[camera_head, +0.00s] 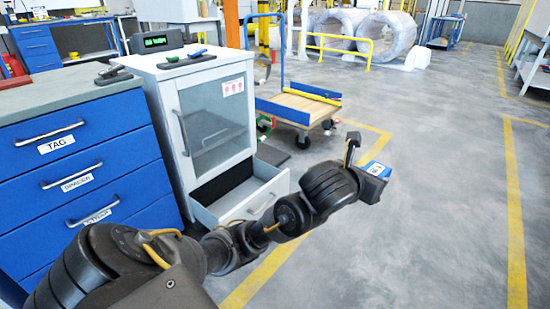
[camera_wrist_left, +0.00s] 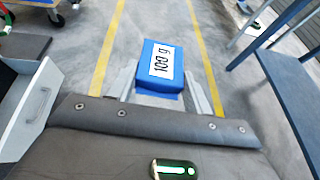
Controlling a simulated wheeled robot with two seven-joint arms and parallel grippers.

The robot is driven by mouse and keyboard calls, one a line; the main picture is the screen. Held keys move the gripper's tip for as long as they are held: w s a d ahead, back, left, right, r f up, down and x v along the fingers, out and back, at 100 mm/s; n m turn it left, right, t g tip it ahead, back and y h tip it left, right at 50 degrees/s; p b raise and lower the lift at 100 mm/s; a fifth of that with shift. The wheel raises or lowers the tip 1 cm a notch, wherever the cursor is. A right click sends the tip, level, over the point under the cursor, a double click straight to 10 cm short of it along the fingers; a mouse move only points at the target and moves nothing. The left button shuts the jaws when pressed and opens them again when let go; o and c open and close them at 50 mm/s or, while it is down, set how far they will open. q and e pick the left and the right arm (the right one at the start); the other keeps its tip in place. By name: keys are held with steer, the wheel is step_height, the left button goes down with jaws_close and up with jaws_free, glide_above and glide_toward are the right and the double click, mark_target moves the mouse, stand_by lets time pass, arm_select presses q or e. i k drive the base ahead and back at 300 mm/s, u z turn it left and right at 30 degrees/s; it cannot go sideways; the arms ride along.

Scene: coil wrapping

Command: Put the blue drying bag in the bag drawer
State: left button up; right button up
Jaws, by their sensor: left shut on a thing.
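The blue drying bag (camera_head: 371,184) has a white label and is held at the end of my left arm, above the floor. In the left wrist view the bag (camera_wrist_left: 160,68) shows its label reading "100 g". My left gripper (camera_head: 368,166) is shut on the bag, with a finger on each side of it. An open drawer (camera_head: 250,200) sticks out at the bottom of the white cabinet, left of my gripper and apart from it. The open drawer also shows at the left edge of the left wrist view (camera_wrist_left: 30,110). My right gripper is not in view.
The white cabinet (camera_head: 160,95) has a glass door and carries a display and small tools. A blue drawer unit (camera_head: 80,165) stands left of it. A flat cart (camera_head: 300,105) stands behind.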

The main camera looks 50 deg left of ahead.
mark_target(220, 209)
steer(key=u, duration=0.2)
steer(key=i, duration=1.35)
steer(key=u, duration=1.3)
steer(key=i, duration=0.6)
steer(key=u, duration=0.45)
